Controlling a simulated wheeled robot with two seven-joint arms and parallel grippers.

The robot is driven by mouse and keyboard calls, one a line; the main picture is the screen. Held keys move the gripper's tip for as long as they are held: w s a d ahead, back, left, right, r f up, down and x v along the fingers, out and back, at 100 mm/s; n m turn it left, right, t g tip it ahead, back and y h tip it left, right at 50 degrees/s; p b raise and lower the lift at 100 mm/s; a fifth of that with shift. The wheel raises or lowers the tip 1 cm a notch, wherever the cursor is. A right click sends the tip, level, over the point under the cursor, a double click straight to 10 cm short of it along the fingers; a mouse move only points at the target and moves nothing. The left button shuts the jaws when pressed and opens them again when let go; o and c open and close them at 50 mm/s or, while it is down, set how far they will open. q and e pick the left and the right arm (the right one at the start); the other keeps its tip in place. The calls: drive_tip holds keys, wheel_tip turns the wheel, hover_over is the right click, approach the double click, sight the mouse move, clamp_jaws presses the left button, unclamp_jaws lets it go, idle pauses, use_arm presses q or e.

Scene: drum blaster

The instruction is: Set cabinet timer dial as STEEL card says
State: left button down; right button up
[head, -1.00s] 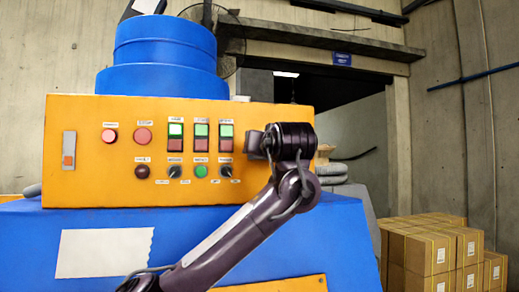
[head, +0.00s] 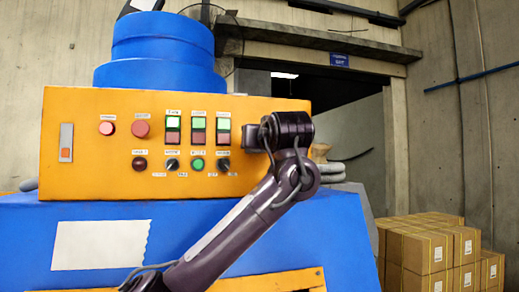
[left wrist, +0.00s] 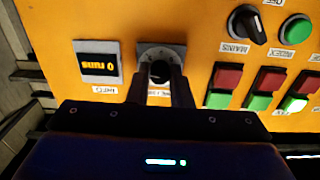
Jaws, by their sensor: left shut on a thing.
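The cabinet is a blue machine with an orange control panel (head: 90,185). In the left wrist view the timer dial (left wrist: 160,71) is a dark knob on a grey square plate with scale marks. My left gripper (left wrist: 161,82) is shut on that knob, one finger at each side. The fingers and glare hide much of the scale, and I cannot read the setting. In the head view my left gripper (head: 256,136) is at the panel's right end and hides the dial. No card marked STEEL is readable. My right gripper is not in view.
Green and red buttons (head: 173,130) and the MAINS switch (left wrist: 246,25) are close by. A blank-looking white sheet (head: 100,245) is on the blue front. Cardboard boxes (head: 420,250) stand at the right.

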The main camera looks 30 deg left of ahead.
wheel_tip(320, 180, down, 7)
drive_tip(key=b, duration=0.6)
use_arm(q)
drive_tip(key=shift+w+f+n+y+p, duration=0.15)
drive_tip(key=shift+n+p, duration=1.45)
drive_tip(key=shift+n, duration=4.2)
drive_tip(key=shift+s+r+n+y+p, duration=0.15)
drive_tip(key=shift+n+p, duration=1.4)
drive_tip(key=shift+n, duration=4.25)
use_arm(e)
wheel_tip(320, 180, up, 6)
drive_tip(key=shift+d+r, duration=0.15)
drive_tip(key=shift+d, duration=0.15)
use_arm(q)
drive_tip(key=shift+w+f, duration=0.1)
drive_tip(key=c, duration=1.3)
unclamp_jaws()
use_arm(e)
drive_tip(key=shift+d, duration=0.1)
